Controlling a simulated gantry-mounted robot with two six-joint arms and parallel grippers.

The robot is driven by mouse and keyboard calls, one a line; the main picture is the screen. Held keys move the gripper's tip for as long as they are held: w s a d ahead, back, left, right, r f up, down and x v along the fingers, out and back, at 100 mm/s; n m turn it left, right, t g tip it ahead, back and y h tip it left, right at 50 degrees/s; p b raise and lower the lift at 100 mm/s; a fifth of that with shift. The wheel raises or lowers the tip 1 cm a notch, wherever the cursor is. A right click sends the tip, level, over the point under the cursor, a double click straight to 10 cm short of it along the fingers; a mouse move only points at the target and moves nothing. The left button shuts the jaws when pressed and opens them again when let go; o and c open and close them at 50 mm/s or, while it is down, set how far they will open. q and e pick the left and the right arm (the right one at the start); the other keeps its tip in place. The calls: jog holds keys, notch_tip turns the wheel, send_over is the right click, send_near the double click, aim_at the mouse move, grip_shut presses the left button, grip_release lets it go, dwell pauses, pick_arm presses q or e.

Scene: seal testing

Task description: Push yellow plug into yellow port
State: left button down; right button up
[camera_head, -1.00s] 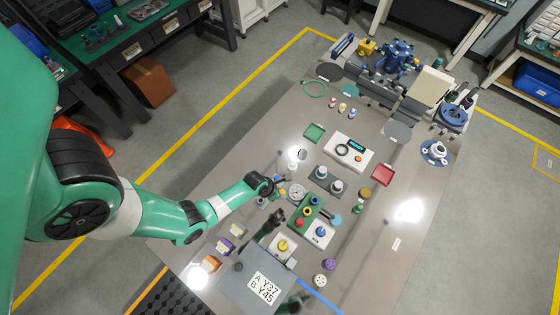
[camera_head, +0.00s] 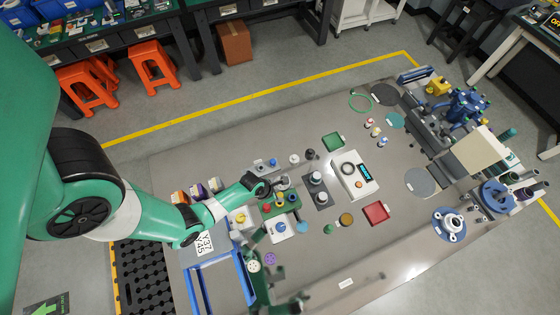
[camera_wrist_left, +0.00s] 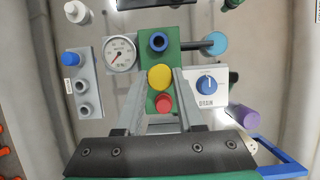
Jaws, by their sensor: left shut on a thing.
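My left gripper (camera_wrist_left: 158,88) is shut with its two grey fingers on either side of the yellow plug (camera_wrist_left: 160,77), whose round top faces the wrist camera. The plug is over the green block (camera_wrist_left: 146,88), between a blue ring (camera_wrist_left: 158,41) and a red round piece (camera_wrist_left: 163,103). The yellow port is not visible beneath it, and I cannot tell how deep the plug sits. In the head view the green block (camera_head: 293,207) shows beside my left wrist, whose fingers are hard to make out. A dark green-black shape at the bottom centre may be my right gripper; its jaws are unclear.
A round gauge (camera_wrist_left: 120,54) stands left of the block in the wrist view, and a white box with a blue knob (camera_wrist_left: 207,85) stands right. A grey holder with a blue cap (camera_wrist_left: 70,58) is farther left. A red tray (camera_head: 376,212) is clear of the arm.

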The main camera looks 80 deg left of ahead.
pick_arm(q)
jog(key=shift+a+f, duration=0.1)
jog(key=shift+a, duration=0.05)
jog(key=shift+f+b, duration=0.55)
jog(key=shift+b, duration=0.15)
jog(key=shift+f+b, duration=1.2)
jog(key=shift+f, duration=0.25)
jog(key=shift+f+b, duration=1.75)
jog(key=shift+f, duration=0.3)
jog(key=shift+c, duration=2.2)
grip_release()
notch_tip(320, 180, up, 7)
jog(key=p, duration=0.7)
jog(key=shift+r+p, duration=0.2)
jog(key=shift+p, duration=0.15)
jog(key=shift+f, duration=0.15)
